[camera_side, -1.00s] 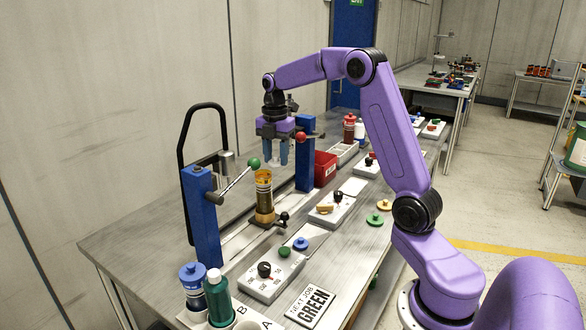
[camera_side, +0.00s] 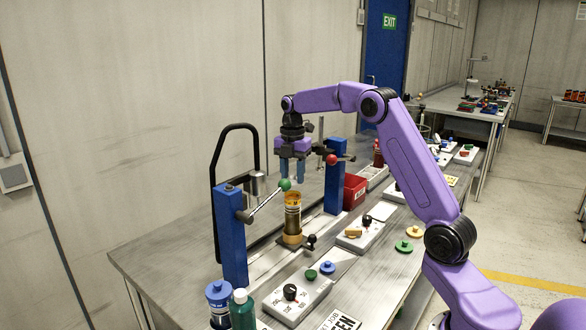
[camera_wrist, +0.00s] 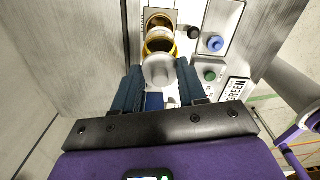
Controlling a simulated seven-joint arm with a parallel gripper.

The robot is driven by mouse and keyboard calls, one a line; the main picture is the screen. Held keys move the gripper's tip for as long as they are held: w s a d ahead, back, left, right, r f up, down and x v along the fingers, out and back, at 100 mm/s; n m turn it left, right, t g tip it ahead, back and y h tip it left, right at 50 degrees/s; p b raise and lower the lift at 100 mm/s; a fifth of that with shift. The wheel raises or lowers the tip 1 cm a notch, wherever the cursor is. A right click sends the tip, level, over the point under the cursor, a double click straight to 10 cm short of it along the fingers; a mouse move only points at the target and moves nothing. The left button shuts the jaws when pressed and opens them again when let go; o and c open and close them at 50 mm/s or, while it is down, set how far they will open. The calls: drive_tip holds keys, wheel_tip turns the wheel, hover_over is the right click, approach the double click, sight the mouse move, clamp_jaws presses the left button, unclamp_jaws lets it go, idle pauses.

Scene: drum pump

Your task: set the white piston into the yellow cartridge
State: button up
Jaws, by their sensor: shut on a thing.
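The yellow cartridge (camera_side: 292,220) stands upright in a holder on the bench between two blue posts. It also shows in the wrist view (camera_wrist: 160,47), with its open rim facing up. My gripper (camera_side: 292,180) points down just above the cartridge, apart from it. In the wrist view, my gripper (camera_wrist: 158,82) is shut on the pale white piston (camera_wrist: 159,70), which covers the near edge of the cartridge's mouth.
A green-knobbed lever (camera_side: 285,184) and a red-knobbed lever (camera_side: 332,160) stick out from the blue posts close to my gripper. A black hoop handle (camera_side: 215,190) stands behind. A red bin (camera_side: 354,190) and control boxes (camera_side: 298,296) with knobs are on the bench.

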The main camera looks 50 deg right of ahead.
sight(293, 179)
drive_tip(key=shift+f, duration=1.55)
drive_tip(key=shift+f, duration=0.5)
idle(1.4)
drive_tip(key=o, duration=1.1)
drive_tip(key=shift+o, duration=0.3)
drive_tip(key=shift+o, duration=1.3)
drive_tip(key=shift+r, duration=0.1)
drive_tip(key=shift+r, duration=3.4)
